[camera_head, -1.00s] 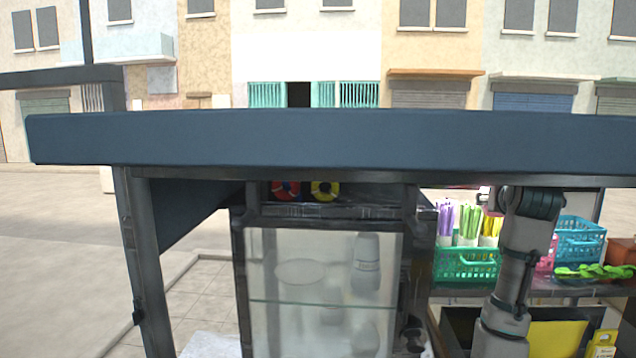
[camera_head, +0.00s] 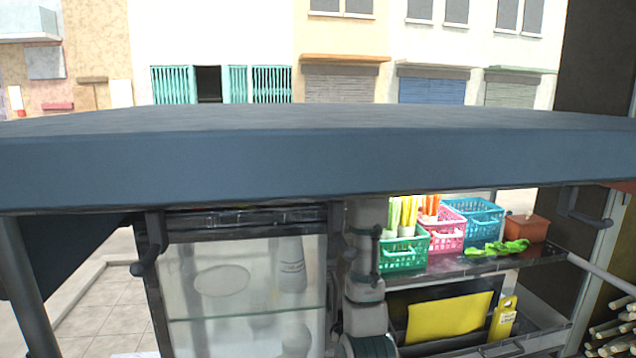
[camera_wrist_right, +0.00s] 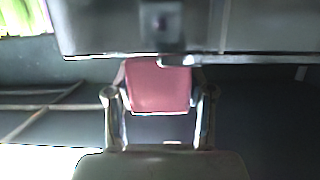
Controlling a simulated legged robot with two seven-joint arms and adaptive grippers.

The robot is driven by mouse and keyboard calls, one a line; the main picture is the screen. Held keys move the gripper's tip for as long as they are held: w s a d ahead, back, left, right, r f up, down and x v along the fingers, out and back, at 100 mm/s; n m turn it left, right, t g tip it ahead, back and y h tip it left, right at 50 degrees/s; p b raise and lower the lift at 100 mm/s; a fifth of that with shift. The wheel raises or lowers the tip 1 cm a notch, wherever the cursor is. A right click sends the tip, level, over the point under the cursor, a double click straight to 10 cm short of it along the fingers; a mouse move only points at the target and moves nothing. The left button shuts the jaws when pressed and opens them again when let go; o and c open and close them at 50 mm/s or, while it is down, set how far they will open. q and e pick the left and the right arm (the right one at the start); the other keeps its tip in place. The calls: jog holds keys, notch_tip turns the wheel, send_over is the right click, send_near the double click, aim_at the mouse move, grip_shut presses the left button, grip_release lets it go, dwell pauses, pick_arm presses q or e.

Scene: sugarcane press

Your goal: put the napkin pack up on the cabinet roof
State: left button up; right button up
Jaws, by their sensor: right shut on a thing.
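A pinkish-red pack (camera_wrist_right: 158,88), which looks like the napkin pack, sits between the fingers of my right gripper (camera_wrist_right: 158,98) in the right wrist view. The gripper is shut on it. A dark surface lies close beyond the pack. The glass-front cabinet (camera_head: 245,285) stands left of centre in the head view. Its dark roof edge (camera_head: 245,217) shows just under the wide blue-grey board, which hides most of the roof. My arm rises just right of the cabinet, and its upper end goes behind the board. The right gripper and pack are hidden in the head view. My left gripper is not in view.
The blue-grey board (camera_head: 320,165) crosses the whole head view. Right of my arm, a shelf holds green (camera_head: 404,255), pink (camera_head: 449,235) and blue (camera_head: 474,220) baskets and green gloves (camera_head: 497,249). A yellow cloth (camera_head: 449,317) hangs below. Cane stalks (camera_head: 615,330) lie at the lower right.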

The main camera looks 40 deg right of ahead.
jog(key=shift+w, duration=0.15)
jog(key=shift+w+a+f+p, duration=0.1)
jog(key=shift+w+a+p, duration=0.45)
jog(key=shift+w+a, duration=0.1)
jog(key=shift+w+f, duration=0.2)
jog(key=shift+f, duration=0.05)
jog(key=shift+w+a+f, duration=0.1)
jog(key=shift+a+f, duration=0.1)
jog(key=shift+a, duration=0.25)
jog(key=o, duration=0.9)
jog(key=shift+a, duration=0.25)
jog(key=o, duration=0.4)
jog(key=shift+a+r, duration=0.1)
jog(key=shift+a, duration=0.15)
jog(key=shift+a+r, duration=0.1)
jog(key=shift+a, duration=0.05)
jog(key=shift+s+d, duration=0.2)
jog(key=shift+s, duration=0.2)
jog(key=b+v, duration=0.2)
jog(key=v, duration=0.4)
jog(key=shift+s+d, duration=0.1)
jog(key=shift+s, duration=0.1)
jog(key=shift+s+a+r, duration=0.15)
jog(key=shift+a+r, duration=0.05)
jog(key=shift+a, duration=0.3)
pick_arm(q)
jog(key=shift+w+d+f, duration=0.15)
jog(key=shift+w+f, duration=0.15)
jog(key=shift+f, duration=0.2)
